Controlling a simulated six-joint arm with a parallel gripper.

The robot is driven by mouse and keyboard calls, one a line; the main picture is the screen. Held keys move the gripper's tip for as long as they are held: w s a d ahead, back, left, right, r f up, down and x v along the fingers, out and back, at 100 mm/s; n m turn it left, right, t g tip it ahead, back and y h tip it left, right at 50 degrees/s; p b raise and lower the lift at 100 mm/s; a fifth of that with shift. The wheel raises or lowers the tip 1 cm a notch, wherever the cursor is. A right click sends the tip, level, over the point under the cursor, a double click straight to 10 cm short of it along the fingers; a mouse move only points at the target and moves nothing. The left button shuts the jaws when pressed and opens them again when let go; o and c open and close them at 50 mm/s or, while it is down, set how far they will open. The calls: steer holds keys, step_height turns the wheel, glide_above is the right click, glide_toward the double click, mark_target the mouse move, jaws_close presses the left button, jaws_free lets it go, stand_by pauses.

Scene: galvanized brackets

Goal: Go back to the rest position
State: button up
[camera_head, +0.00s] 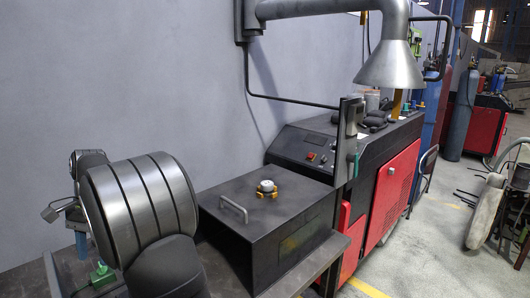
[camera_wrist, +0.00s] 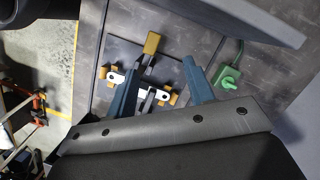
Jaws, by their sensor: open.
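My gripper (camera_wrist: 160,66) is open in the wrist view, with its two blue-grey fingers spread apart. Nothing is seen held between them. Beyond the fingers, silvery bracket-like metal (camera_wrist: 151,97) lies among orange blocks on a dark plate, partly hidden by the left finger.
A green device with a cable (camera_wrist: 229,77) lies right of the fingers. In the head view, a dark box (camera_head: 290,205) with a handle stands beside my arm. A red-and-black machine (camera_head: 397,185) and a metal extraction hood (camera_head: 391,65) stand beyond. A grey wall (camera_head: 120,80) rises behind.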

steer(key=shift+s+a+r+n+h, duration=0.2)
steer(key=shift+s+a+n, duration=0.15)
steer(key=shift+a+n, duration=0.2)
steer(key=shift+s+a+r+n+h, duration=0.2)
steer(key=shift+s+a+n, duration=0.1)
steer(key=shift+a+n, duration=0.25)
steer(key=shift+d, duration=0.1)
